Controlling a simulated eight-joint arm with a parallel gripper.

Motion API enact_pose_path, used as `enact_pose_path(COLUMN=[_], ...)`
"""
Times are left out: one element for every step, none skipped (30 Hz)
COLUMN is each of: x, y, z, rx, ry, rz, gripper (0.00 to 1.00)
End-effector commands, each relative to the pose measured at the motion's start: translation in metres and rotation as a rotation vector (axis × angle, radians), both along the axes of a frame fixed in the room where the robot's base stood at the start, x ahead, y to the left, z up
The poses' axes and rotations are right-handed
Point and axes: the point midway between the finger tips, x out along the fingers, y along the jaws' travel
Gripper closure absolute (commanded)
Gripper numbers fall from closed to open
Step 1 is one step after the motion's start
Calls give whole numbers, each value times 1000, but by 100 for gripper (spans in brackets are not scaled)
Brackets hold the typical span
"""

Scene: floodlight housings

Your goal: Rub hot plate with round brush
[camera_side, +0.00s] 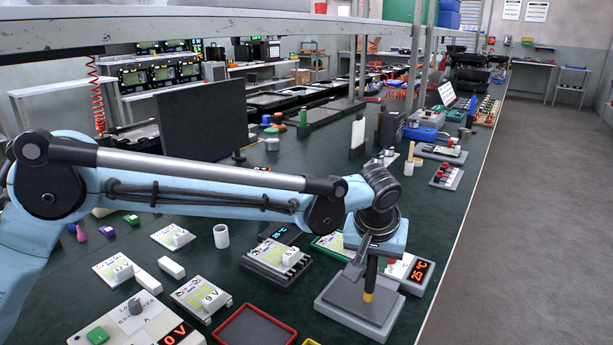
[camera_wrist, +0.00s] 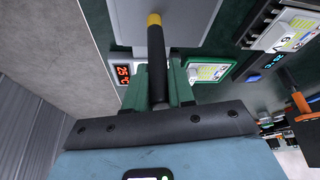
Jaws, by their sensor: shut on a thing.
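The hot plate (camera_side: 345,300) is a flat grey slab on the dark green bench at front centre in the side view; its grey top also shows in the wrist view (camera_wrist: 197,18). A white unit (camera_side: 420,272) with a red 25 °C readout stands just behind it; I cannot tell whether they are joined. My gripper (camera_side: 366,262) is above the slab, shut on the round brush (camera_wrist: 155,62), a dark rod with a yellow band near its lower end. The brush is about upright, its lower end over the slab. I cannot tell whether it touches.
A black ribbed block with a white card (camera_side: 280,257) stands left of the slab. A red-rimmed tray (camera_side: 255,330) and several white meter blocks lie further left. A green-edged board (camera_side: 330,244) is behind. The bench's right edge is close to the slab.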

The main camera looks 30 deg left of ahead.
Motion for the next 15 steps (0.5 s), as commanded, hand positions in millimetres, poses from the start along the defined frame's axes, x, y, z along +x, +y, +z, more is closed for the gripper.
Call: enact_pose_path(x=[0,0,0,0,0,0,0,0,0,0,0,0,0,0,0], y=[5,8,12,15,9,4,1,-2,-5,-8,-11,-15,-18,-20,-24], z=[0,0,0,0,0,0,0,0,0,0,0,0,0,0,0], rx=[1,0,0,0,-1,0,0,0,0,0,0,0,0,0,0], ry=[0,1,1,0,1,0,0,0,0,0,-1,-1,-1,-1,-1], rz=[1,1,2,2,-1,-3,-3,-3,-2,-2,-2,-3,-3,-3,-2], gripper=[100,100,100,100,100,100,100,100,100,100,100,100,100,100,100])
